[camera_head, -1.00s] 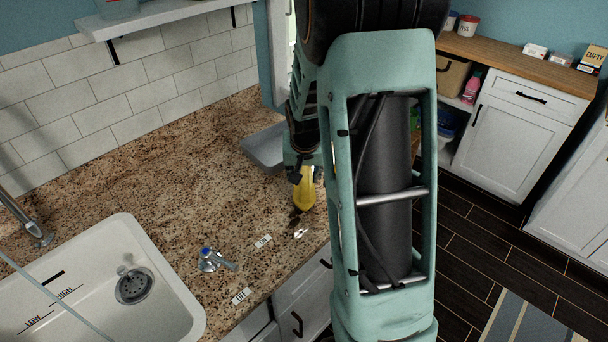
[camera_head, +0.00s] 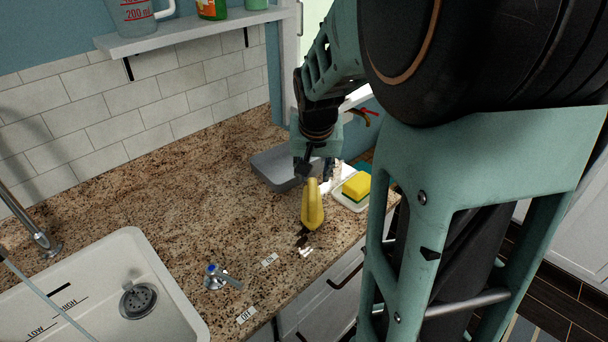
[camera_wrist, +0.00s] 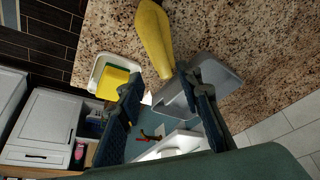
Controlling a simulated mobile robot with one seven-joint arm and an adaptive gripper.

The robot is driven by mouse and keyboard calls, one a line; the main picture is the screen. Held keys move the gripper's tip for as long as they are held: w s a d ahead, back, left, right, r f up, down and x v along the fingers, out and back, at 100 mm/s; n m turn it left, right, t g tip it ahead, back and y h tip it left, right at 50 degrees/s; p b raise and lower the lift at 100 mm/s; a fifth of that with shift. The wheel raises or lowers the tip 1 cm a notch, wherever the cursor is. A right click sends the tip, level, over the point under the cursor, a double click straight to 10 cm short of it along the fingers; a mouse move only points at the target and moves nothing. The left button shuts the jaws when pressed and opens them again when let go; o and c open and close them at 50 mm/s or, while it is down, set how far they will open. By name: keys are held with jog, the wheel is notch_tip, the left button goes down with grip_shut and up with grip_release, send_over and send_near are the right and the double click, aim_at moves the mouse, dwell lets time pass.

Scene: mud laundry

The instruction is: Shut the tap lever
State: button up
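The tap lever (camera_head: 226,279) has a blue-capped hub and a short metal handle pointing right and slightly down. It stands on the granite counter beside the sink, near an ON label (camera_head: 269,259) and an OFF label (camera_head: 246,315). Its handle points between the two labels. My gripper (camera_head: 316,170) is well above and to the right of the lever, over the back of the counter. In the wrist view its two dark fingers (camera_wrist: 168,103) are apart, with nothing held between them. The lever is not in the wrist view.
A grey tray (camera_head: 272,170) and a dish with a yellow sponge (camera_head: 356,186) are close to my gripper. The white sink (camera_head: 178,300) and faucet (camera_head: 38,240) are left of the lever.

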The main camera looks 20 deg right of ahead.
aim_at(226, 280)
jog(key=shift+s+a+r, duration=0.1)
jog(key=shift+a, duration=0.05)
jog(key=c, duration=0.5)
jog(key=a+m+g, duration=0.1)
jog(key=a, duration=0.1)
jog(key=s+a+f+m+y, duration=0.1)
jog(key=a, duration=0.1)
jog(key=s+a+g, duration=0.1)
jog(key=a, duration=0.1)
jog(key=shift+f+m+g+y+b, duration=0.3)
jog(key=shift+f+m+y, duration=0.1)
grip_shut()
jog(key=s+a+m+g+y, duration=0.3)
jog(key=s+a, duration=0.1)
jog(key=a, duration=0.5)
jog(key=shift+h, duration=0.3)
jog(key=x, duration=0.8)
jog(key=shift+s+a+f, duration=0.1)
jog(key=shift+s+a, duration=0.25)
jog(key=shift+s, duration=0.05)
jog(key=s+a, duration=0.1)
jog(key=a+f, duration=0.1)
jog(key=shift+s+a, duration=0.3)
jog(key=shift+s, duration=0.1)
jog(key=shift+s+a+f, duration=0.15)
jog(key=shift+s+a, duration=0.1)
jog(key=shift+a, duration=0.1)
jog(key=shift+m, duration=0.3)
